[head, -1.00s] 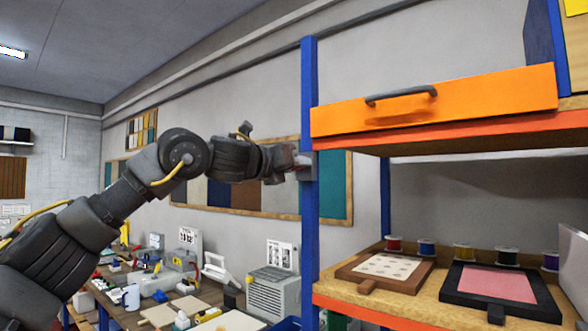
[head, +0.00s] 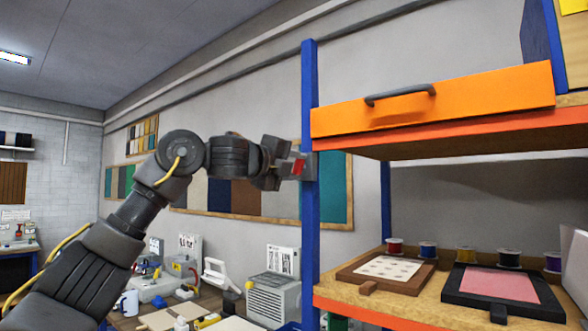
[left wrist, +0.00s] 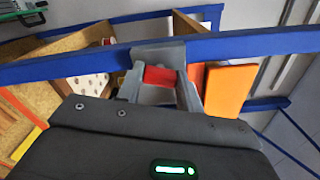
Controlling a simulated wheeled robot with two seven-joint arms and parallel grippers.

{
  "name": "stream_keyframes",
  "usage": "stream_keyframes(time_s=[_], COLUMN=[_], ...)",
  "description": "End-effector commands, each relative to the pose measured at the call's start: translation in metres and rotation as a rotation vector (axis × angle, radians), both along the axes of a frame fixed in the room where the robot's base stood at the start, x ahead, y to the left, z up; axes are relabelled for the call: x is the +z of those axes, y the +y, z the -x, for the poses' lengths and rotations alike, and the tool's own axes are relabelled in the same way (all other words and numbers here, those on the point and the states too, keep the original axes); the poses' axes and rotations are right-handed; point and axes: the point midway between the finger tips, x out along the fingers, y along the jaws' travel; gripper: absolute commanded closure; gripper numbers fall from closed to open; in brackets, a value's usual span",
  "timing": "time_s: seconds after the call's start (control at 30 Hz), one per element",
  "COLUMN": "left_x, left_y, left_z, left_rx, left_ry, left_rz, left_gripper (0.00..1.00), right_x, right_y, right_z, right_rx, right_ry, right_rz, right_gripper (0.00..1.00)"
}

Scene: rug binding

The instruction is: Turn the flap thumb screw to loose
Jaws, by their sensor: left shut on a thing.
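The red thumb screw (head: 298,167) sits at a grey block (head: 311,164) on the blue upright post (head: 310,230), below the left end of the orange flap (head: 460,95) with its dark handle. My left gripper (head: 285,163) reaches the screw from the left and is shut on it. In the left wrist view the red screw (left wrist: 160,77) shows between the grey fingers (left wrist: 163,88), against the grey block (left wrist: 158,54) on the blue post. The screw's far side is hidden. My right gripper is out of view.
The shelf (head: 343,303) right of the post holds a brown-framed board (head: 420,284), a black-framed pink pad (head: 500,285) and several thread spools. Behind the arm, a cluttered bench holds a grey vented machine (head: 274,297). A sample board (head: 245,198) hangs on the wall.

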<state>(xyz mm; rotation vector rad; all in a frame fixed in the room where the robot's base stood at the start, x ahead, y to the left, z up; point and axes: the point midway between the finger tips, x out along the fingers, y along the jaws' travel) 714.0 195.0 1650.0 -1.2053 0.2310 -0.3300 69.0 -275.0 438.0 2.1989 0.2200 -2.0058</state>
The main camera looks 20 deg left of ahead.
Motion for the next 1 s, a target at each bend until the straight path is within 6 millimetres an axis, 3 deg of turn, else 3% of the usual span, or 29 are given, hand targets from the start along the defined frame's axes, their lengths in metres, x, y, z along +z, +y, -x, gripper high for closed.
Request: stream_keyframes(time_s=[0.6,1.0], left_x=[-0.002,-0.002], left_y=[0.000,0.000], left_z=[0.000,0.000], left_rx=[0.000,0.000], left_ry=[0.202,0.267], left_rz=[0.504,0.669], left_gripper=[0.86,0.86], right_x=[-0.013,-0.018], right_y=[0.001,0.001], right_z=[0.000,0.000], right_rx=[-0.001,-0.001], right_ry=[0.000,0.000], right_rz=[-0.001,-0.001], right_gripper=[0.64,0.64])
